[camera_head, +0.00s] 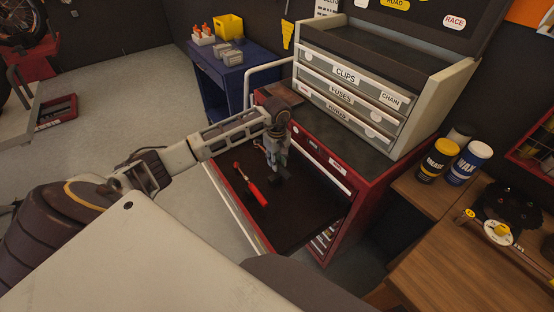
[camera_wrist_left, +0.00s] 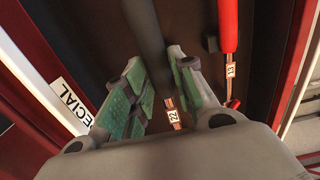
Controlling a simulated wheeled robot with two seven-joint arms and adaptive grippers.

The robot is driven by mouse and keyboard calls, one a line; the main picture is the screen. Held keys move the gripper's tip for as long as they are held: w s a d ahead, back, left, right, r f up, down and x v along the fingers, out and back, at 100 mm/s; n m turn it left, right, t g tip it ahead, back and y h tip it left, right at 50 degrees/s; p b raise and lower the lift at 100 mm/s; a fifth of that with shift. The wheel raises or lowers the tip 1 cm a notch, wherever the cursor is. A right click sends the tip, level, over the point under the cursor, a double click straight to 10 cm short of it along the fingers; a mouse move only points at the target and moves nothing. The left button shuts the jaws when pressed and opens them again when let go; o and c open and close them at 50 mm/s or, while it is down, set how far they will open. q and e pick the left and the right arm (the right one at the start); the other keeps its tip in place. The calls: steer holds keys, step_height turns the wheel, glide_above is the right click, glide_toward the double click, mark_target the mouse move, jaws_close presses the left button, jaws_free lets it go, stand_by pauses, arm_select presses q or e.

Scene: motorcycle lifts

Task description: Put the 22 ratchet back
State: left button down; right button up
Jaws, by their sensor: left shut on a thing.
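The 22 ratchet (camera_wrist_left: 150,45) has a dark grey handle and a small tag (camera_wrist_left: 173,117) reading 22. My left gripper (camera_head: 277,172) is over the open drawer of the red tool cabinet. In the left wrist view its green-padded fingers (camera_wrist_left: 160,95) are shut on the 22 ratchet, one on each side of the handle. The open drawer (camera_head: 300,215) has a dark floor. I cannot tell whether the held ratchet touches that floor. In the head view the ratchet is hard to make out against it. My right gripper is not in view.
A red-handled ratchet (camera_head: 256,193) lies in the drawer beside the held one, with its own tag (camera_wrist_left: 231,70). A grey box of labelled small drawers (camera_head: 345,75) stands on the cabinet. A blue cart (camera_head: 225,75) is behind, and a wooden bench (camera_head: 440,250) is at right.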

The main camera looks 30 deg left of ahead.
arm_select(q)
steer(key=shift+f+b, duration=1)
steer(key=shift+f, duration=1.6)
steer(key=shift+f+b, duration=0.5)
steer(key=shift+f, duration=0.1)
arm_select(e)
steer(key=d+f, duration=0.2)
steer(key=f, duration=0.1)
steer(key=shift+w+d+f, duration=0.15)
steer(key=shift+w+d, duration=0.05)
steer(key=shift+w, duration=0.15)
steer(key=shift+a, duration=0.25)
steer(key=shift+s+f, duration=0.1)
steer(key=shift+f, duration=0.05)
arm_select(q)
steer(key=shift+f+b, duration=0.45)
steer(key=shift+b, duration=0.25)
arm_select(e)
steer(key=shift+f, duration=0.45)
arm_select(q)
steer(key=c, duration=1.1)
jaws_free()
steer(key=shift+s, duration=0.1)
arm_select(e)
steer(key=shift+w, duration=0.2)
